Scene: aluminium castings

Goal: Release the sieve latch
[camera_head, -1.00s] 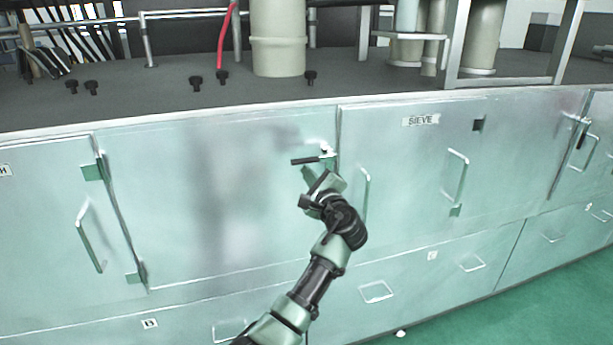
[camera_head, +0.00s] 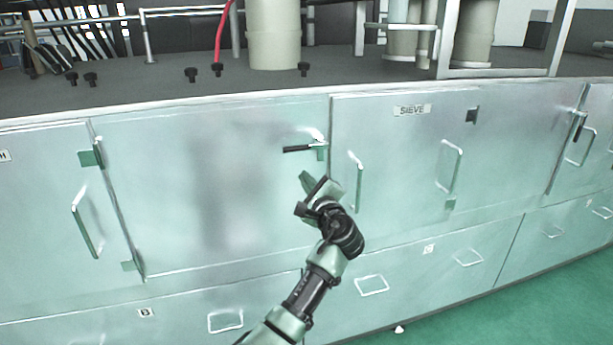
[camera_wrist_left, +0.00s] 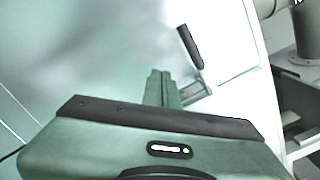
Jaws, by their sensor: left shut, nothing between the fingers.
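The sieve latch has a black lever (camera_head: 297,149) on a small metal mount, at the upper right of a large cabinet panel, left of the door labelled SIEVE (camera_head: 412,110). The lever lies roughly level. My left gripper (camera_head: 306,178) is just below the latch and apart from it, its fingers pointing up. In the left wrist view its closed fingers (camera_wrist_left: 162,88) are together with nothing between them, and the black lever (camera_wrist_left: 190,47) shows beyond them to the upper right. My right gripper is not in view.
Vertical bar handles stand out on the SIEVE door, one (camera_head: 356,182) close to the right of my gripper and another (camera_head: 449,167) farther right. A grey worktop (camera_head: 160,88) with black knobs runs above. Drawers with handles (camera_head: 371,285) lie below. Green floor (camera_head: 520,310) is at lower right.

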